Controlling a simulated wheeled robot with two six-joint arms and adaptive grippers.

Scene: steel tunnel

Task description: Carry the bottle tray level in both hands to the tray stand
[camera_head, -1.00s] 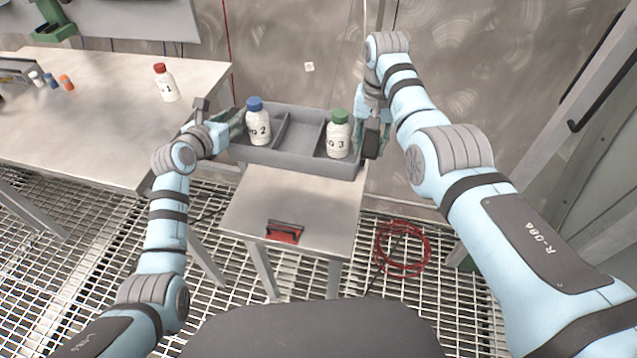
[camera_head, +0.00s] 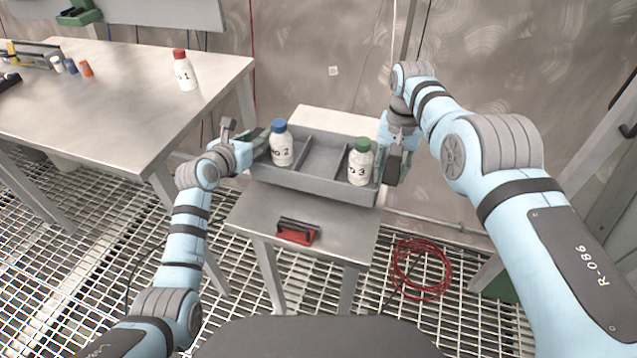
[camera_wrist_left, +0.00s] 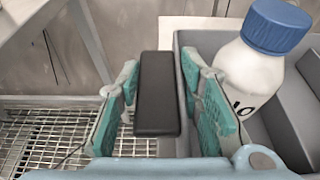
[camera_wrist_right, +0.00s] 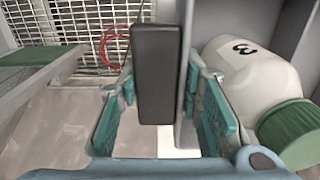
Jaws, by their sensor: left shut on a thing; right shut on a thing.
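The grey bottle tray (camera_head: 314,190) is held at both ends and looks about level over the tray stand (camera_head: 345,238), a small metal table. Whether its underside touches the stand cannot be told. The blue-capped bottle 2 (camera_head: 282,148) stands in its left compartment and the green-capped bottle 3 (camera_head: 359,165) in its right one; the middle is empty. My left gripper (camera_head: 258,142) is shut on the tray's left black handle (camera_wrist_left: 158,95). My right gripper (camera_head: 385,160) is shut on the right black handle (camera_wrist_right: 157,75).
A red and black object (camera_head: 296,233) lies near the stand's front edge. A red cable coil (camera_head: 421,268) lies on the grating right of the stand.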

